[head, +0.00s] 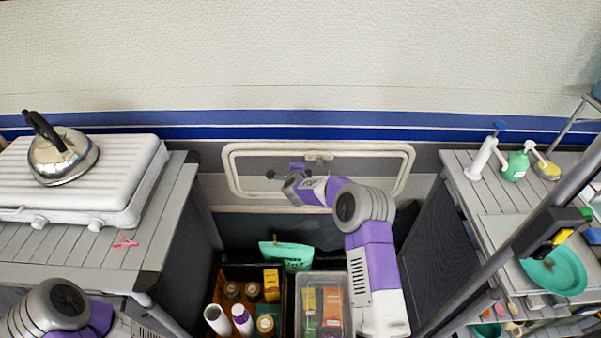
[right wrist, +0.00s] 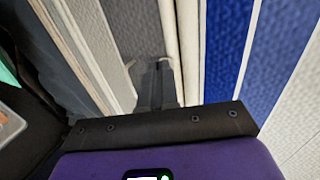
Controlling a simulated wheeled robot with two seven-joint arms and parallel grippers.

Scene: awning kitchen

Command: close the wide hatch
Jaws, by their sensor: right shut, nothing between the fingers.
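The wide hatch (head: 385,148) is a rectangular panel with a rounded cream frame, low in the wall below the blue stripes. A small latch (head: 318,155) shows at its top middle. I cannot tell whether the panel is fully flush. My right arm reaches across the hatch from the lower right and hides part of its lower edge. My right gripper (head: 271,174) is in front of the left half of the hatch. In the right wrist view its fingers (right wrist: 160,75) are shut and empty, close to the cream frame (right wrist: 188,50); contact is unclear. My left gripper is out of view.
A left counter carries a white stove (head: 120,180) and a kettle (head: 62,158). A right counter holds bottles (head: 515,166) and a teal bowl (head: 560,272). Crates (head: 299,300) with bottles and packets stand on the floor between the counters, below my right arm.

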